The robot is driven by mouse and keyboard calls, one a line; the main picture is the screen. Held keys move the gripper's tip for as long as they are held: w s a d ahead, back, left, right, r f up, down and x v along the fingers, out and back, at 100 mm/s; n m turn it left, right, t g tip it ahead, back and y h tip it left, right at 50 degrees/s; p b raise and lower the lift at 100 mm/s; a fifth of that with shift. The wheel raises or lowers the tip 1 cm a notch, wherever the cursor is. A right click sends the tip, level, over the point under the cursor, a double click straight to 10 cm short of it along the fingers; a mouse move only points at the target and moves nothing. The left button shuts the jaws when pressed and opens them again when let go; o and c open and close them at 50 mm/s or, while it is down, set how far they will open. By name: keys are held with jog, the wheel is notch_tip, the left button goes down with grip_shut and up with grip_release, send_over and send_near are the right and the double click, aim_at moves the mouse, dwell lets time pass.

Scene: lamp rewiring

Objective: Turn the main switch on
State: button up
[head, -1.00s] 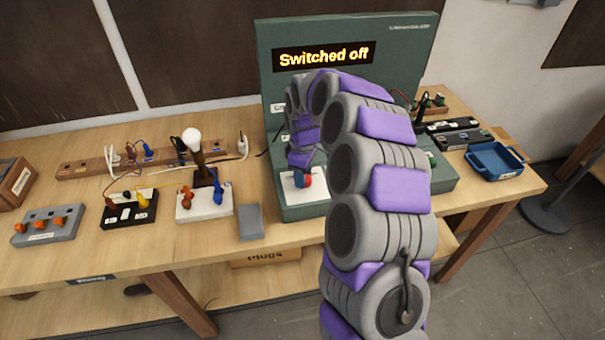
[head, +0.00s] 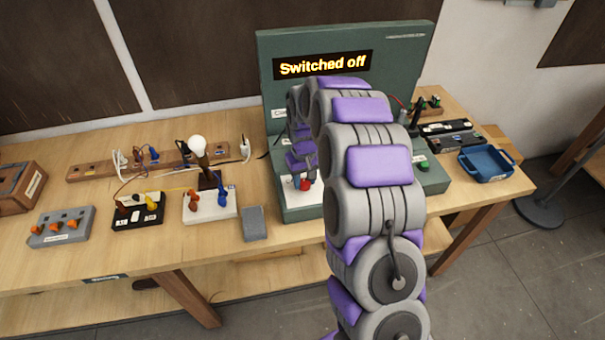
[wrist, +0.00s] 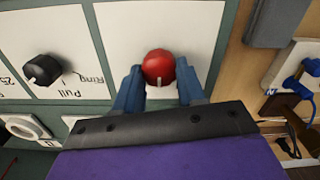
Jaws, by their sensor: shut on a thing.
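The red knob (wrist: 158,64) of the main switch sits on a white plate of the green panel (head: 272,60). A small white mark on it points toward my gripper's palm in the wrist view. My gripper (wrist: 160,88) has its two blue fingers shut on the red knob, one at each side. In the head view the knob (head: 305,184) shows small and red below my wrist, and my arm hides much of the panel. The display (head: 322,65) at the panel's top reads "Switched off".
A black knob (wrist: 42,69) marked "Pull" and "Ring" is beside the red one. A grey block (head: 255,223), a lamp with a white bulb (head: 198,146) and a black socket block (head: 137,211) stand left of the panel. A blue tray (head: 486,163) is at the right.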

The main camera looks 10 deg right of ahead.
aim_at(304, 181)
jog(key=m+p, duration=0.1)
jog(key=m, duration=0.2)
jog(key=shift+s+d+m+p, duration=0.1)
jog(key=shift+m+p, duration=0.3)
jog(key=shift+f+m+p, duration=0.1)
jog(key=shift+m+p, duration=0.85)
jog(key=shift+m, duration=1.35)
jog(key=shift+s, duration=0.1)
jog(key=o, duration=1.1)
jog(key=shift+c, duration=0.2)
notch_tip(304, 181, up, 18)
jog(key=p, duration=0.1)
jog(key=shift+w+f+p, duration=0.2)
jog(key=shift+f+p, duration=0.05)
jog(key=shift+p, duration=0.05)
